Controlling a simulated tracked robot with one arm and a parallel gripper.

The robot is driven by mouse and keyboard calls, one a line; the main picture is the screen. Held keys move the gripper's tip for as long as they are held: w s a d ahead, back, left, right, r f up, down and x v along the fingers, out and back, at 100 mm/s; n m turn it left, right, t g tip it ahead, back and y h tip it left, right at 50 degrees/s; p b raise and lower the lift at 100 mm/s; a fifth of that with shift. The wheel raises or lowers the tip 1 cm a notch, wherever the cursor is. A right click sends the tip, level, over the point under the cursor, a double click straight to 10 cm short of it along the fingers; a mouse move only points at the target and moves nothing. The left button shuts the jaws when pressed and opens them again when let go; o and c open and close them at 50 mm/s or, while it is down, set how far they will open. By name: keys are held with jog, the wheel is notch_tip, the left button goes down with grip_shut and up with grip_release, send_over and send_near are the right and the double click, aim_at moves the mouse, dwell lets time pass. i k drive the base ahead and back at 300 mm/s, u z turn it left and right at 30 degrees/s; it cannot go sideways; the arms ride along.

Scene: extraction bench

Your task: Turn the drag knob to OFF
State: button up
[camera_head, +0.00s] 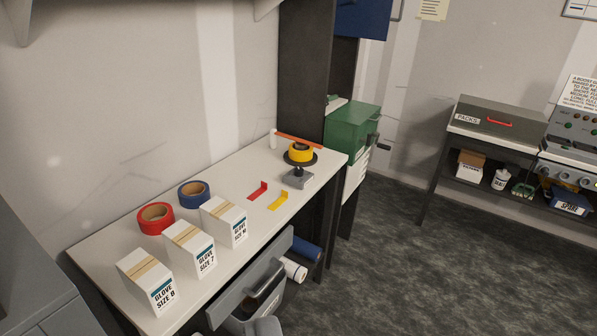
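I cannot identify the drag knob for certain, and no DRAG or OFF marking is readable. A yellow roll (300,151) sits on a dark round disc (301,159) at the back right of the white bench (225,177). A small grey block (297,180) with a dark raised part on top is just in front of it. A control panel (580,127) at the right edge has small coloured lights, with several round knobs (567,178) below. My gripper is not clearly in view. A grey rounded shape at the bottom edge is too cropped to identify.
The floor (375,275) to the right is clear.

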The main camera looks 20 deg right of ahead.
aim_at(298, 172)
jog(key=z, duration=0.45)
jog(key=i, duration=2.45)
jog(key=u, duration=0.7)
